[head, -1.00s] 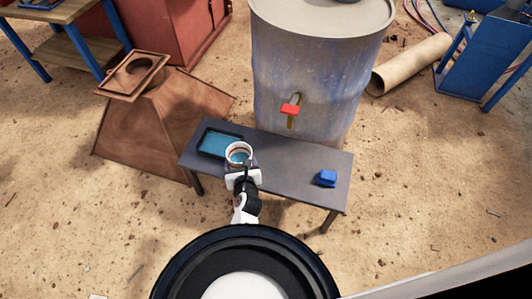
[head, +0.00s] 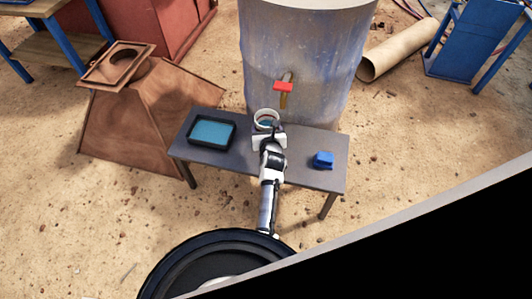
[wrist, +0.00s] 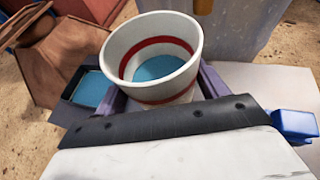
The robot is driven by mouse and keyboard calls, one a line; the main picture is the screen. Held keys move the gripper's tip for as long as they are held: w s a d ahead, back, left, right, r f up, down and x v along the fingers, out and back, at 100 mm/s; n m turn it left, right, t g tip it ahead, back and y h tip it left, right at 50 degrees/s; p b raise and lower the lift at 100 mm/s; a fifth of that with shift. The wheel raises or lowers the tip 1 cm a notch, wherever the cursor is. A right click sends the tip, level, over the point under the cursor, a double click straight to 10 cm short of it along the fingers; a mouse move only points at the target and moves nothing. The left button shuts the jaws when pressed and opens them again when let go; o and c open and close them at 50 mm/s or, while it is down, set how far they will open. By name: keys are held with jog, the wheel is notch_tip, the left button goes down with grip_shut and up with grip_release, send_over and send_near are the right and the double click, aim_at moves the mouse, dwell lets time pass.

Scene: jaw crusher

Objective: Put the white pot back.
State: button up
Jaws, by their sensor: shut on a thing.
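The white pot (head: 266,118) has a red band inside and out, and blue at its bottom, as the wrist view (wrist: 153,52) shows. My gripper (head: 269,137) is shut on it, with one finger on each side. The pot is upright over the back middle of the grey table (head: 300,171), below and in front of the red-handled tap (head: 284,88) of the drum. I cannot tell whether its base touches the table.
A black tray with a blue inside (head: 212,131) lies on the table's left part. A small blue object (head: 323,160) sits at the right. The large metal drum (head: 310,65) stands behind the table. A rusty hopper (head: 150,125) stands to the left.

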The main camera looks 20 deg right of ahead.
notch_tip(320, 180, down, 14)
jog(key=b, duration=0.5)
jog(key=shift+r, duration=0.2)
jog(key=shift+f, duration=0.15)
jog(key=o, duration=1.2)
jog(key=shift+s+r, duration=0.15)
jog(key=shift+r, duration=0.05)
jog(key=p+v, duration=0.2)
jog(key=v, duration=0.9)
jog(key=shift+s+a+p, duration=0.15)
jog(key=shift+s+p, duration=0.15)
jog(key=shift+p, duration=0.1)
